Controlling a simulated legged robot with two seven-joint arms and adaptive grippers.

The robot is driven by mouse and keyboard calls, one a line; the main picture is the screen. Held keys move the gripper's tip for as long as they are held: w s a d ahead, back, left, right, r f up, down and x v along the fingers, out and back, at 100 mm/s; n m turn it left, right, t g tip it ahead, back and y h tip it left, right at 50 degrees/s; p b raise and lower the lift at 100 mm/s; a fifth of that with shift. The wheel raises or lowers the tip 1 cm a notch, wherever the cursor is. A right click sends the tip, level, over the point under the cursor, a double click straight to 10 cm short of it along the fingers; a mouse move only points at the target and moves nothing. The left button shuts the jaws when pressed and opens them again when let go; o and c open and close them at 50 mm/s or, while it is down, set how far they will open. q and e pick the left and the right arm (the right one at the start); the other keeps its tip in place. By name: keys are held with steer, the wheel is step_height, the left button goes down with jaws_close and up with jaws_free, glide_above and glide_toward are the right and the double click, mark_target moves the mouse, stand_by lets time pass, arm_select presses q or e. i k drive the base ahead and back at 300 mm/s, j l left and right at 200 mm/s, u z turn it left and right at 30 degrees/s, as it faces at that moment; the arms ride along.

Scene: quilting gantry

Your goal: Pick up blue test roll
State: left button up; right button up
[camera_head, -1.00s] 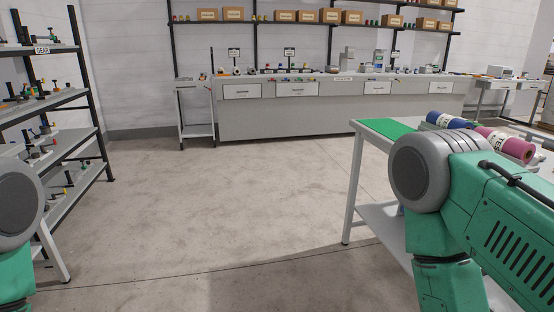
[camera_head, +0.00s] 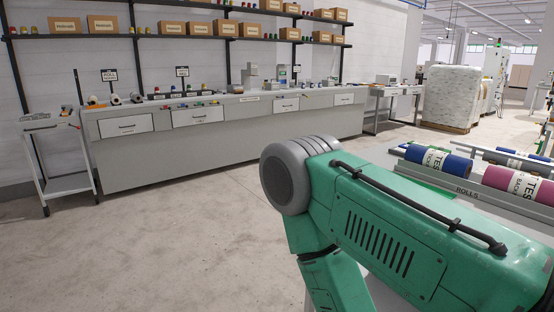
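A blue test roll (camera_head: 437,161) with a white label band lies on a rack marked ROLLS (camera_head: 464,190) at the right. A pink roll (camera_head: 518,186) with a similar white band lies to its right on the same rack. My green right arm crosses in front of the table under the rack and hides much of it. My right gripper is out of the picture, below the frame. My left arm and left gripper are not in view.
A long grey counter (camera_head: 220,143) with drawers runs along the back wall, with shelves of cardboard boxes above. A small grey cart (camera_head: 65,188) stands at the left. A wrapped pallet (camera_head: 451,97) stands far right. The floor (camera_head: 160,240) at left and centre is clear.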

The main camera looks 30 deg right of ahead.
mark_target(462, 167)
steer(key=i+j, duration=0.1)
steer(key=i, duration=1.9)
steer(key=i+z, duration=0.1)
steer(key=z, duration=0.35)
steer(key=i+z, duration=0.1)
steer(key=z, duration=0.85)
steer(key=i+j+z, duration=0.1)
steer(key=z, duration=0.4)
